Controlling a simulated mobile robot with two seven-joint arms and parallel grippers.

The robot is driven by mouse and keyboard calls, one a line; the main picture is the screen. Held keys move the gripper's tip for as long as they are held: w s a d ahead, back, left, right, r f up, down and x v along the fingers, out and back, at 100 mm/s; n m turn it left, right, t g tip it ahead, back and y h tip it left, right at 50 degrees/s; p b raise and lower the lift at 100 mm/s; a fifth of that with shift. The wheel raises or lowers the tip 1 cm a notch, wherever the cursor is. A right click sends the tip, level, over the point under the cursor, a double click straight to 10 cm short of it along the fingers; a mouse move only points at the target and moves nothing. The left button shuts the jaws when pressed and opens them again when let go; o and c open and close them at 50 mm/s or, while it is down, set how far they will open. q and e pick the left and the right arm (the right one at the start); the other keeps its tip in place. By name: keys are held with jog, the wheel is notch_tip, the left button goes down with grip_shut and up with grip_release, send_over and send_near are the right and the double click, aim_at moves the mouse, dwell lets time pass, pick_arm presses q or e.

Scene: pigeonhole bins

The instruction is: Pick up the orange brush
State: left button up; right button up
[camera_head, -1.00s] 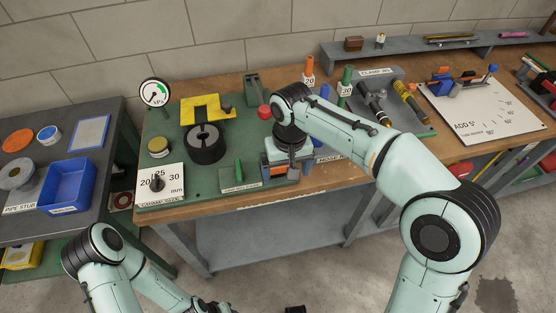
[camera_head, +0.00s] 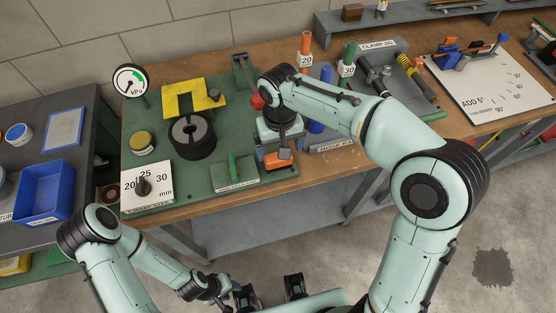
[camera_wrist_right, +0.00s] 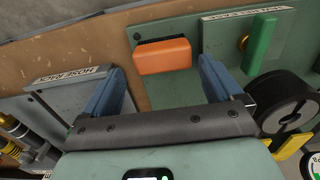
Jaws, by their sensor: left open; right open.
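An orange block-shaped piece, which I take to be the orange brush, lies at the front right corner of the green board; it shows in the head view (camera_head: 278,160) and in the right wrist view (camera_wrist_right: 162,56). My right gripper (camera_head: 280,150) is above it, pointing down. In the right wrist view its blue fingers (camera_wrist_right: 162,72) are open, and the orange piece appears between and just beyond the tips, not gripped. My left gripper (camera_head: 268,291) is open and empty, low in front of the bench.
On the green board stand a black ring (camera_head: 192,137), a yellow plate (camera_head: 190,97), a dial card (camera_head: 147,186) and a green handle block (camera_head: 234,170). A grey hose rack (camera_wrist_right: 62,100) is close to the right gripper. A blue bin (camera_head: 43,190) stands at left.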

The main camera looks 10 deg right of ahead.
jog(key=f, duration=0.5)
jog(key=shift+a+f, duration=0.1)
jog(key=shift+a, duration=0.1)
jog(key=shift+w, duration=0.1)
jog(key=c, duration=0.7)
pick_arm(q)
jog(key=shift+f, duration=0.25)
pick_arm(e)
jog(key=shift+c, duration=0.2)
pick_arm(q)
jog(key=r+p, duration=0.1)
jog(key=w+r+p, duration=0.1)
jog(key=r, duration=0.1)
jog(key=w+r+p, duration=0.1)
jog(key=shift+w+r, duration=0.2)
jog(key=shift+r, duration=0.05)
pick_arm(e)
notch_tip(320, 180, up, 20)
jog(key=o, duration=0.5)
jog(key=c, duration=0.4)
